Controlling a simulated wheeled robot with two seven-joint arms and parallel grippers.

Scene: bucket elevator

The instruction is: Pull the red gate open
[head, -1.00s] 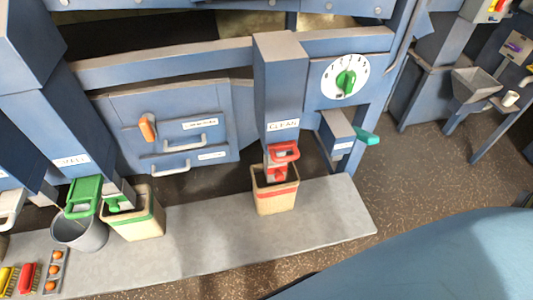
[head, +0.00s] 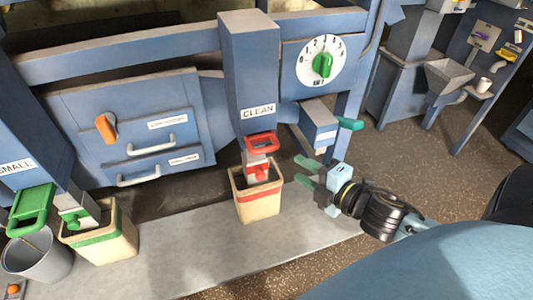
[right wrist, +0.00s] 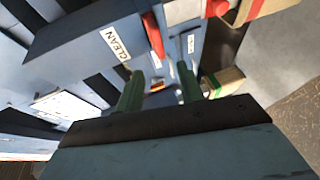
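The red gate (head: 262,144) is a red handle-like frame at the bottom of the blue chute labelled CLEAN (head: 250,80). It also shows in the right wrist view (right wrist: 154,36). Below it a red piece hangs over a tan bucket with a red band (head: 257,202). My right gripper (head: 300,172) is open and empty, to the right of the red gate and apart from it. Its two green fingers also show spread in the right wrist view (right wrist: 160,88). My left gripper is not in view.
A green gate (head: 30,210) hangs over a grey bucket (head: 36,262) at left, beside a tan bucket with a green band (head: 100,245). A small blue spout with a teal handle (head: 350,124) is right of the chute. The grey ledge (head: 190,265) is clear in front.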

